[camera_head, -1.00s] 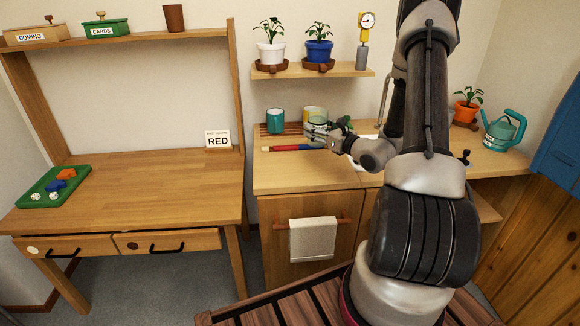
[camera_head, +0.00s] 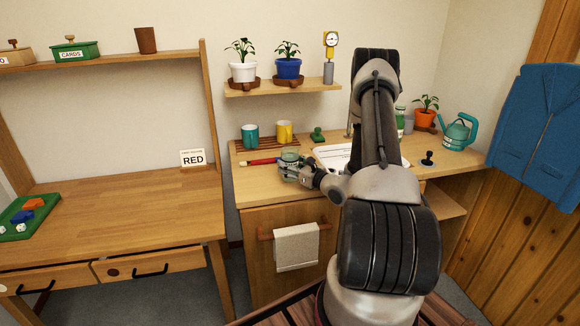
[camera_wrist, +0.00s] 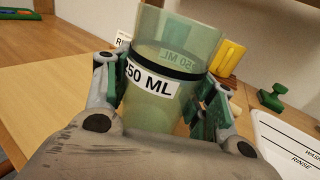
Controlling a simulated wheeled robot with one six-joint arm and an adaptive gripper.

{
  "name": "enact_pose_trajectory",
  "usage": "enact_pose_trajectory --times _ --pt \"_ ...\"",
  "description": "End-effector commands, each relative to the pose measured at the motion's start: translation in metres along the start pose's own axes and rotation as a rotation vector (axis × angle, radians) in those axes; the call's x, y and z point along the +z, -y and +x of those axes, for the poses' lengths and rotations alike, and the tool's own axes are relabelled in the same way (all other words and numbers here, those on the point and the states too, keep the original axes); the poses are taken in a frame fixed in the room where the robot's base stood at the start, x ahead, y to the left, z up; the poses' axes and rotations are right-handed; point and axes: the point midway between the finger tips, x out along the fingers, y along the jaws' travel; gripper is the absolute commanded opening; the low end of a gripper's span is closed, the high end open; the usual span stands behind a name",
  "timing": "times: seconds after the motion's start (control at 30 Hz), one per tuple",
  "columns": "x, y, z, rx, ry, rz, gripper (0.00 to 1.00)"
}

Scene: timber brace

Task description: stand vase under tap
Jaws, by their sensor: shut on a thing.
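My gripper (camera_wrist: 165,105) is shut on a translucent green glass vessel (camera_wrist: 155,110) with a black band and a "250 ML" label; it appears to be the vase. It is roughly upright. In the head view, the vessel (camera_head: 289,156) and my gripper (camera_head: 289,172) are above the counter's left front part, left of the white sink. The white sink (camera_head: 333,152) is marked "WASH" and "RINSE" in the wrist view (camera_wrist: 290,140). A grey upright pipe (camera_head: 350,122), perhaps the tap, shows behind my arm; its outlet is hidden.
A teal mug (camera_head: 250,135) and yellow mug (camera_head: 284,131) stand on a slatted rack behind the vessel. A green stamp-like object (camera_head: 318,134) is left of the sink. A teal watering can (camera_head: 459,133) stands right.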

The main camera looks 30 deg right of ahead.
Motion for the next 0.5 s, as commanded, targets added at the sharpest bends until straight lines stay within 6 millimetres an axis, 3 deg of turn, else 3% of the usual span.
enact_pose_trajectory --times 0.37,0.4,0.5 --pt "-0.0045 0.0001 0.0001 0.0 0.001 -0.001 0.22" --pt "-0.0049 0.0 0.0 0.0 0.0 -0.001 0.59" --pt "-0.0046 0.0 0.0 0.0 0.0 -0.001 0.77"
